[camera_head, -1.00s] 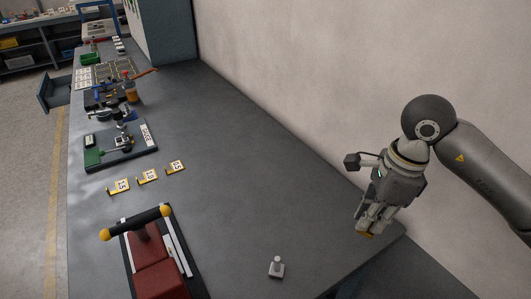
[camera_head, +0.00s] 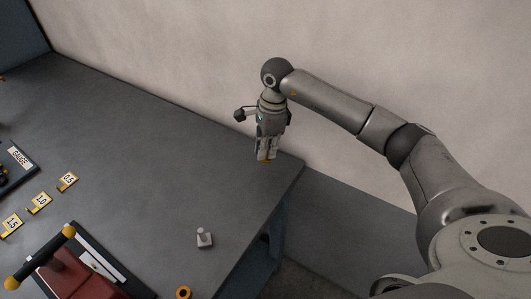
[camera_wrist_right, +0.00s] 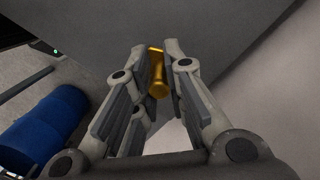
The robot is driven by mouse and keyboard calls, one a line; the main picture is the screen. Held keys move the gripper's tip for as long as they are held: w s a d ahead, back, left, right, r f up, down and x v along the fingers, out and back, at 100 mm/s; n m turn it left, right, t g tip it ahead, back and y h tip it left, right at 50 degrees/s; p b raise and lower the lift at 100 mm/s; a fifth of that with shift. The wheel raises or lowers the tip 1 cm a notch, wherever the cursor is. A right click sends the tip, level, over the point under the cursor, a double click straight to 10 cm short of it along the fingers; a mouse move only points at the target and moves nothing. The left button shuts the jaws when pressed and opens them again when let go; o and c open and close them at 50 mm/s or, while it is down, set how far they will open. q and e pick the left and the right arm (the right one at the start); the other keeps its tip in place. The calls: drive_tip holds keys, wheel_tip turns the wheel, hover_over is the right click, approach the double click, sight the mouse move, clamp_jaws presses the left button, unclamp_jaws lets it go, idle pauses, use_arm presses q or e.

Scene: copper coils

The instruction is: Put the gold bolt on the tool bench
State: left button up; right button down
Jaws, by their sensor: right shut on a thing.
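The gold bolt (camera_wrist_right: 157,75) is held between the fingertips of my right gripper (camera_wrist_right: 158,62) in the right wrist view. In the head view my right gripper (camera_head: 266,157) points down, with a small gold bit showing at its tips. It appears over the back right corner area of the grey bench top (camera_head: 150,150). The gap between bolt and bench is hard to judge. My left gripper is not in view.
A small pale knobbed piece (camera_head: 204,238) stands near the bench's right edge. An orange ring (camera_head: 183,292) lies near the front. Yellow number tags (camera_head: 39,203) and a red block with a black handle (camera_head: 75,277) are at left. The bench middle is clear. A wall stands behind.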

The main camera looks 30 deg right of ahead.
drive_tip(key=shift+w+d+f, duration=0.15)
drive_tip(key=shift+w+f, duration=0.25)
drive_tip(key=shift+f, duration=0.1)
wheel_tip(320, 180, down, 3)
drive_tip(key=shift+p, duration=0.9)
drive_tip(key=shift+w+f, duration=0.1)
drive_tip(key=shift+f+b, duration=0.15)
drive_tip(key=shift+b, duration=0.2)
drive_tip(key=c, duration=1.5)
unclamp_jaws()
